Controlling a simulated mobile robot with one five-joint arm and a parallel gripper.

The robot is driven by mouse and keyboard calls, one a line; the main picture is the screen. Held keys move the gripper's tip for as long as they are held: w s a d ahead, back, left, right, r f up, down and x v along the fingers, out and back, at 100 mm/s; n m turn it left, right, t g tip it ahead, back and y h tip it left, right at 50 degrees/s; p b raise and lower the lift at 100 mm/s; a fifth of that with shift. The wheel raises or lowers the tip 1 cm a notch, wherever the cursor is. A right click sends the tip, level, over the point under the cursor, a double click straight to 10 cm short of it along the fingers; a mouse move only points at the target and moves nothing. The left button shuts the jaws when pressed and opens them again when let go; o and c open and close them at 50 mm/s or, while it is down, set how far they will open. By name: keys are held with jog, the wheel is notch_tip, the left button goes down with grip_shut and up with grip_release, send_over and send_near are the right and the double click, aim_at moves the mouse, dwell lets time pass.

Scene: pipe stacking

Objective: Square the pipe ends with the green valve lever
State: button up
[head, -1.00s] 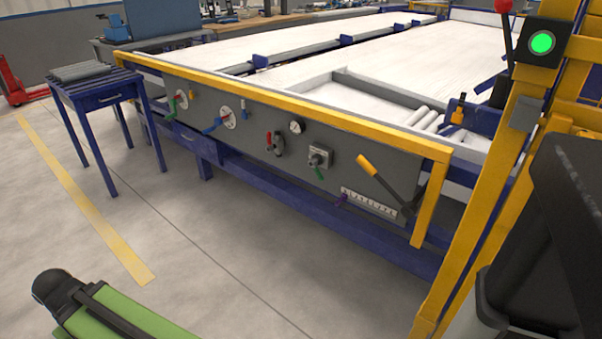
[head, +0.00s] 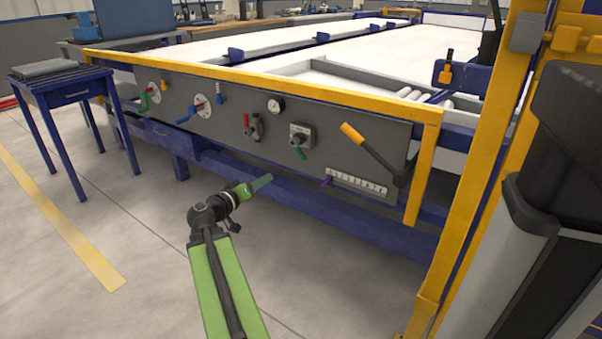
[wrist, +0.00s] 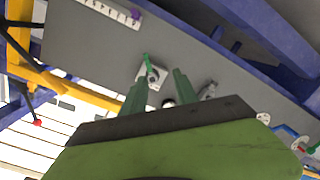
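A short green lever (head: 301,153) hangs below a square grey valve box (head: 302,133) on the bench's front panel. The lever and box also show in the wrist view (wrist: 147,60), just beyond my fingertips. Another green handle (head: 143,102) sits on a round dial at the panel's left end. Pale pipes (head: 415,94) lie at the right end of the bed, partly hidden by the frame. My gripper (head: 264,183) is in front of the panel, left of and below the box's lever. In the wrist view its green fingers (wrist: 160,78) are apart and empty, not touching the lever.
The panel also carries a blue handle (head: 190,116), a red lever (head: 246,121), a gauge (head: 276,105), a large yellow-tipped lever (head: 368,147) and a purple lever (head: 327,181). A yellow post (head: 470,190) stands at right.

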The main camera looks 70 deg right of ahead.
aim_at(301, 156)
jog(key=shift+g+h, duration=0.3)
jog(key=shift+h, duration=0.2)
jog(key=x, duration=0.6)
jog(key=s+r+x, duration=0.1)
jog(key=x, duration=0.6)
jog(key=s+x, duration=0.1)
jog(key=x, duration=0.6)
jog(key=shift+a+r, duration=0.2)
jog(key=shift+c, duration=0.3)
grip_shut()
jog(key=shift+s, duration=0.1)
